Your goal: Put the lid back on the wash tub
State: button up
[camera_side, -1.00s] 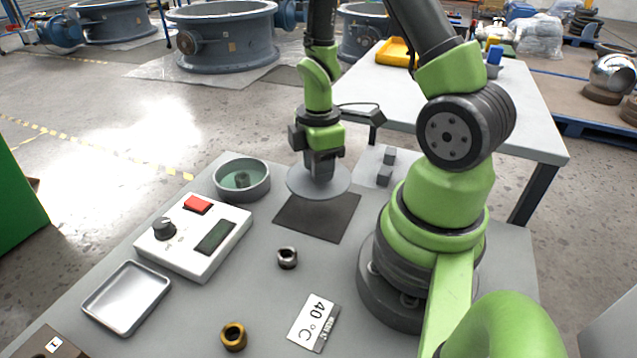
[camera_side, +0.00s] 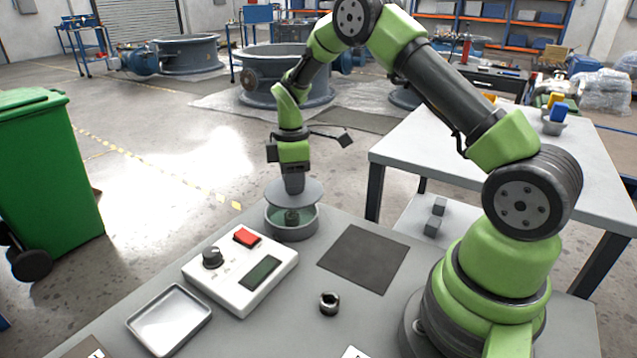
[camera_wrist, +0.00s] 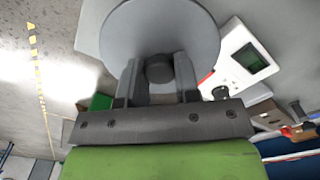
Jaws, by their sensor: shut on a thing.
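The wash tub (camera_side: 291,229) is a round grey tub with greenish liquid and a dark part inside, at the back edge of the grey table. The lid (camera_side: 294,193) is a flat grey disc, held above the tub with a gap under its near edge. In the wrist view the lid (camera_wrist: 160,30) fills the top middle, with its dark round knob (camera_wrist: 159,69) between the two fingers. My gripper (camera_side: 293,183) is shut on that knob, and it also shows in the wrist view (camera_wrist: 159,75). The lid hides most of the tub in the wrist view.
A white control box (camera_side: 241,273) with a red button stands just in front of the tub. A metal tray (camera_side: 169,319) lies front left, a steel nut (camera_side: 329,303) front centre. A dark mat (camera_side: 363,258) right of the tub is bare.

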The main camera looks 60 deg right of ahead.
aim_at(291, 197)
jog(key=shift+w+a+f, duration=0.1)
jog(key=shift+w+f, duration=0.05)
jog(key=shift+w, duration=0.25)
jog(key=shift+f, duration=2.05)
jog(key=shift+f, duration=0.2)
jog(key=o, duration=1.5)
jog(key=shift+r, duration=2.55)
